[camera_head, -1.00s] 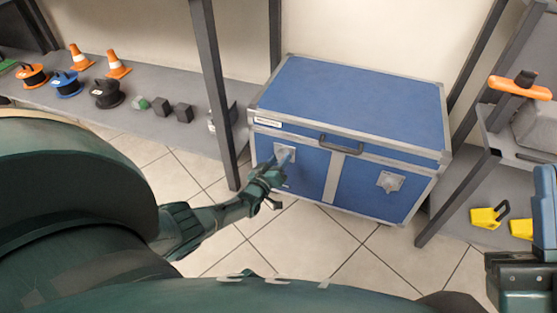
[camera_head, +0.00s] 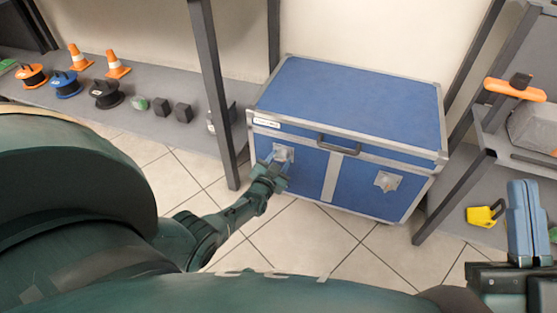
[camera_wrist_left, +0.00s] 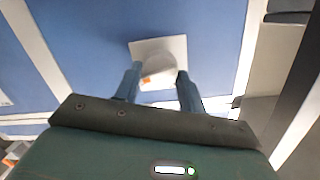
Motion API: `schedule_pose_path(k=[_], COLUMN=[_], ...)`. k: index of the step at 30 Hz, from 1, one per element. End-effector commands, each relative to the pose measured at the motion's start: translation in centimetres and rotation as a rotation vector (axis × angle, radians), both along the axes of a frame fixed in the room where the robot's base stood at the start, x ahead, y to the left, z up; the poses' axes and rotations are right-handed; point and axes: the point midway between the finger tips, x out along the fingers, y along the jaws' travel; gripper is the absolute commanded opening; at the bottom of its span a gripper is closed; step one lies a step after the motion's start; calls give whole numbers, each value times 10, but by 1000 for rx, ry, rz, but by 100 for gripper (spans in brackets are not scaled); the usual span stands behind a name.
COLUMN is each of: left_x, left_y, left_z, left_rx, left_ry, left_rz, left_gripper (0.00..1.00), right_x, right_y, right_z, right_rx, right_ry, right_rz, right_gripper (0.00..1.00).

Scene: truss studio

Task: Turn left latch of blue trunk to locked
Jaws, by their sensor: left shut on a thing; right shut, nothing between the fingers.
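The blue trunk (camera_head: 340,105) stands closed on the tiled floor, with grey metal edges and a dark front handle. Its left latch (camera_head: 284,152) is a pale plate with a raised knob on the front. My left gripper (camera_head: 276,160) is at this latch, its two blue fingers on either side of the knob and shut on it. In the left wrist view the latch plate (camera_wrist_left: 175,45) shows between and beyond the fingers (camera_wrist_left: 158,76). An orange mark shows at the knob; I cannot tell the latch's setting. My right gripper (camera_head: 523,190) is shut and empty at the lower right.
The trunk's right latch (camera_head: 388,181) is untouched. A low shelf (camera_head: 130,120) with cones, reels and small blocks runs along the left. A dark post (camera_head: 213,100) stands left of the trunk.

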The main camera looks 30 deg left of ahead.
Motion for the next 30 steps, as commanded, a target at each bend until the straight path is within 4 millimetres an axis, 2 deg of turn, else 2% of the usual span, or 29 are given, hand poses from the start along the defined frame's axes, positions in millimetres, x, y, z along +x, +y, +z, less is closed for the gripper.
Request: schedule_pose_path(k=[12,29,30], left_x=[0,1,1], left_y=[-1,-1,-1], left_z=[0,0,0], left_rx=[192,223,222], left_ry=[46,53,52], left_rz=[1,-1,-1], left_gripper=[17,17,41], right_x=[0,-1,-1], right_y=[0,0,0], right_z=[0,1,2], right_rx=[0,1,1], right_ry=[4,0,-1], right_rz=[0,1,1], right_gripper=[0,0,0])
